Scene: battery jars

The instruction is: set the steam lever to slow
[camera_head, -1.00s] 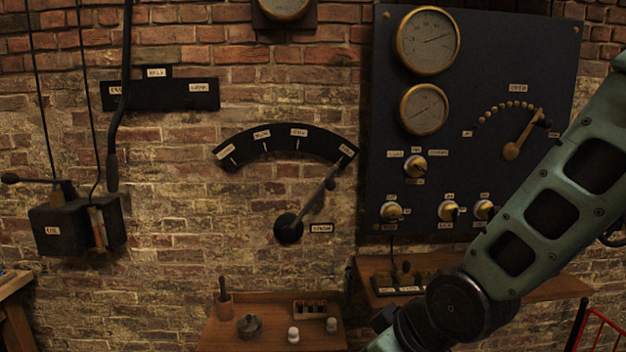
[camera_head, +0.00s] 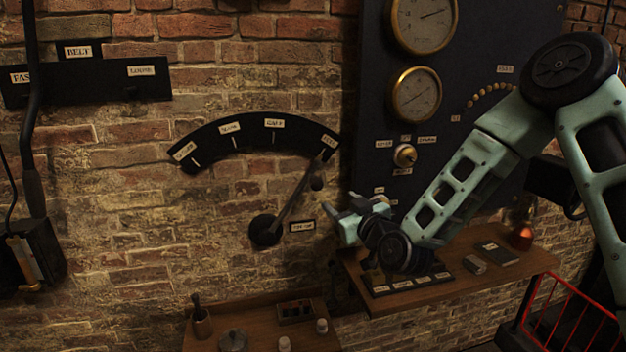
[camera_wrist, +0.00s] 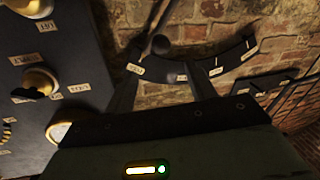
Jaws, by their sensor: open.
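The steam lever (camera_head: 290,205) is a dark rod on a round pivot on the brick wall. It slants up and right, its tip at the rightmost label of the black arc plate (camera_head: 205,142). A label reading roughly "slow" (camera_head: 229,128) is second from the left. A dark knob (camera_head: 317,184) sits on the lever's upper part. My gripper (camera_head: 338,208) is open and empty, just right of and below the knob, apart from it. In the wrist view, the knob (camera_wrist: 160,45) shows beyond and between the spread fingers (camera_wrist: 163,75); the arc plate shows behind.
A dark gauge panel (camera_head: 375,130) stands close on the right, behind my arm. A wooden shelf (camera_head: 440,294) is below my gripper, and a lower one (camera_head: 255,312) holds small items. The bare wall left of the lever is clear.

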